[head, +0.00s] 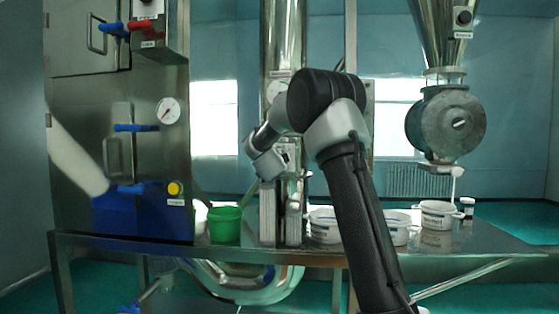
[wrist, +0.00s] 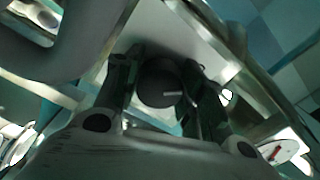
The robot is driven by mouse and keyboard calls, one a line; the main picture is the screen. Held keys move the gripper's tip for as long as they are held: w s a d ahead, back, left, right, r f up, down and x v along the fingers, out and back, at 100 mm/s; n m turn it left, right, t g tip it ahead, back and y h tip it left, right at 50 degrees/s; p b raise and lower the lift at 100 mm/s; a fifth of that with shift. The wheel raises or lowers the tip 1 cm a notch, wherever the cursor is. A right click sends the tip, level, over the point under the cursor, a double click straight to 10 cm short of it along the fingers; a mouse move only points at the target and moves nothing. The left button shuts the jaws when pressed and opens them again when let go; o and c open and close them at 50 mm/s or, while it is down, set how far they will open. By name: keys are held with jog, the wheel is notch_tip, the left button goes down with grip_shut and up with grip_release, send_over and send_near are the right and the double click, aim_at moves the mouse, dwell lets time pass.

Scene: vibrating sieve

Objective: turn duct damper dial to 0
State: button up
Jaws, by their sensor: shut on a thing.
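The damper dial (wrist: 160,84) is a dark round knob with a white pointer mark, seen in the wrist view between my two fingers. The mark lies right of the knob's centre and points roughly right in that picture. My gripper (wrist: 162,66) is closed on the knob from both sides. No scale numbers are readable around it. In the head view, my wrist and forearm stand in front of the shiny vertical duct (head: 283,40) and hide most of the gripper and dial.
Below, the steel table holds a green bucket (head: 225,226), white tubs (head: 325,228) and upright grey blocks. A steel cabinet (head: 85,100) with blue handles stands left. A hopper valve (head: 445,125) hangs right.

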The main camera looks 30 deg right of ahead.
jog(key=shift+f+n, duration=0.1)
jog(key=shift+n, duration=0.5)
jog(key=o, duration=1)
jog(key=shift+s+a, duration=0.1)
jog(key=v, duration=1.1)
jog(key=shift+s+a, duration=0.25)
jog(key=shift+s, duration=0.05)
